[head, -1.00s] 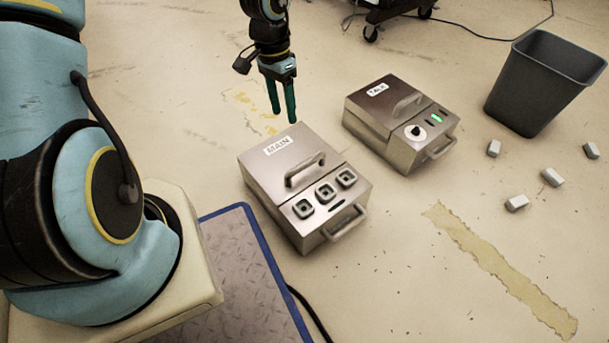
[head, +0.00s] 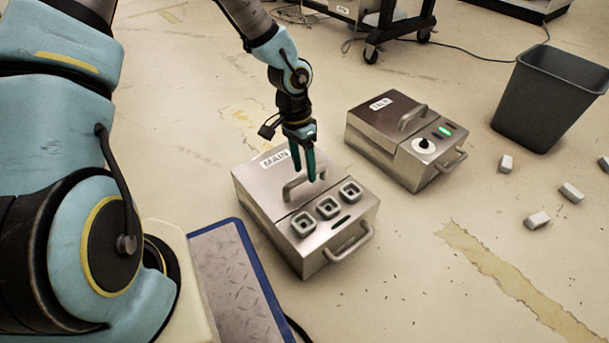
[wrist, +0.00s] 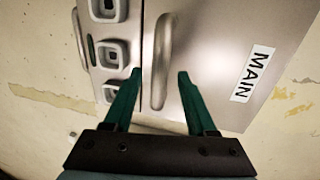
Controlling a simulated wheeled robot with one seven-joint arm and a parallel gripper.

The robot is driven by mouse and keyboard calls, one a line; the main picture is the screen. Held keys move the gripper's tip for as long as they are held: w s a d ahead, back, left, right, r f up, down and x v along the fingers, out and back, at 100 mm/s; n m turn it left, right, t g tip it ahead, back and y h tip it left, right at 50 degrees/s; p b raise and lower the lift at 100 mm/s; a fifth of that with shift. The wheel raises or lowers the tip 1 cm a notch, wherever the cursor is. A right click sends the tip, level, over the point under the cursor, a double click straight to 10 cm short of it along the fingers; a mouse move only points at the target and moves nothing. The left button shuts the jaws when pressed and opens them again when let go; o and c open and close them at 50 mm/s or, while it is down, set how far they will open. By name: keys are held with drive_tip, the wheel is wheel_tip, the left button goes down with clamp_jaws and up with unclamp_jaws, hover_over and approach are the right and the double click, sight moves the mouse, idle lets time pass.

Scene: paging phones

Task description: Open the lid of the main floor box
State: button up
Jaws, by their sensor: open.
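The main floor box (head: 263,209) is a silver metal box with a "MAIN" label, standing on the floor in the middle of the head view. Its lid (head: 246,180) is shut and has an arched handle (head: 298,188). My gripper (head: 304,178) is open, fingers pointing down over the lid close to the handle. In the wrist view the lid handle (wrist: 162,62) runs between the two green fingertips (wrist: 160,74), nearer the left finger. I cannot tell whether the fingers are level with the bar or still above it. The label (wrist: 253,74) lies to the right.
Three square sockets and a front handle (head: 349,243) are on the box's front part. A second silver box labelled "TALK" (head: 385,147) stands to the right. A grey bin (head: 548,100) and several small pale blocks (head: 538,220) lie farther right.

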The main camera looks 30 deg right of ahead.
drive_tip(key=shift+s+f, duration=0.1)
drive_tip(key=shift+f, duration=0.4)
clamp_jaws()
idle(1.2)
